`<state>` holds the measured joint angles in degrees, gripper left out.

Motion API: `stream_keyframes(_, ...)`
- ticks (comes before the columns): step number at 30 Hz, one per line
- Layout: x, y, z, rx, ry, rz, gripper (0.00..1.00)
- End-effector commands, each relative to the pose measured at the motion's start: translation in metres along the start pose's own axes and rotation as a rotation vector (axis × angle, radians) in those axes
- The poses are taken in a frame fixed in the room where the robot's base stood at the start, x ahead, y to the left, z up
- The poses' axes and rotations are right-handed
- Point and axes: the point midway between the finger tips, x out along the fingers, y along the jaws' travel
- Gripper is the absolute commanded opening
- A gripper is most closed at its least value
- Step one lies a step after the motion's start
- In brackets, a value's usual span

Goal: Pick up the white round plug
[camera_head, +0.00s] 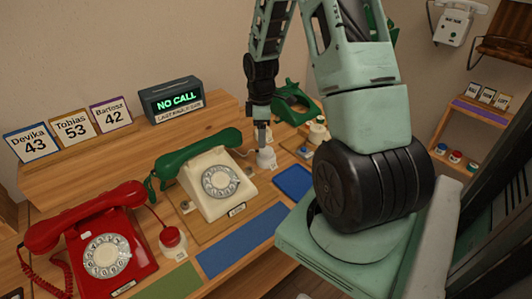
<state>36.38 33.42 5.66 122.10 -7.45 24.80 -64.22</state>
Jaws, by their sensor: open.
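A small white round plug (266,159) stands on the wooden desk, just right of the cream dial phone with the green handset. My gripper (262,138) points down directly above it, with its fingertips at or very near the plug's top. The gripper is open. The fingers are small in this view, and I cannot tell whether they reach around the plug or touch it.
The cream phone (218,180) is close left of the gripper. A green phone (294,104) stands behind. Blue mats (240,240) lie in front. A "NO CALL" display (172,100) is on the shelf.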

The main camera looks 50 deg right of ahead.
Motion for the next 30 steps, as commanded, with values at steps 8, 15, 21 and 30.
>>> stream_keyframes(8,0.022,-0.004,0.005,0.000,-0.002,-0.004,0.67)
stream_keyframes(15,0.054,-0.005,0.009,-0.002,0.000,-0.002,0.67)
stream_keyframes(21,0.059,-0.004,0.010,-0.001,0.000,0.001,0.67)
stream_keyframes(30,0.059,-0.005,0.010,0.000,0.000,0.000,0.23)
